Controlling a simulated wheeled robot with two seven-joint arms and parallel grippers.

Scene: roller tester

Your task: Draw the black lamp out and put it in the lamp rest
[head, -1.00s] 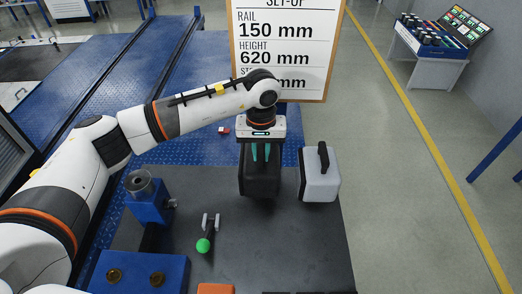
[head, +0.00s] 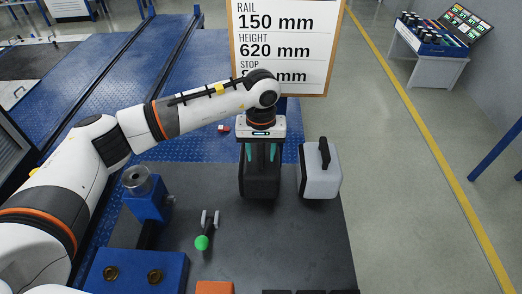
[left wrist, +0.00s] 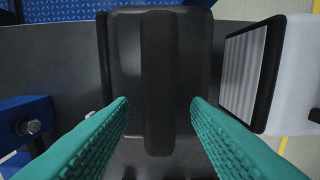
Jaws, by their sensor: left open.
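The black lamp (head: 260,182) is a dark box-shaped unit with a raised bar handle on top, standing on the dark mat. It also fills the middle of the left wrist view (left wrist: 158,85). My left gripper (head: 261,152) points down over it, open, its two teal fingers apart. In the left wrist view the fingers (left wrist: 160,112) lie on either side of the handle with gaps, so nothing is held. I cannot make out for sure which thing is the lamp rest. My right gripper is not in view.
A grey-white lamp-like box (head: 322,172) with a black handle stands close to the right. At left are a blue post (head: 148,204), a small fork with a green ball (head: 202,242) and a blue block (head: 135,270). A sign board (head: 280,45) stands behind.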

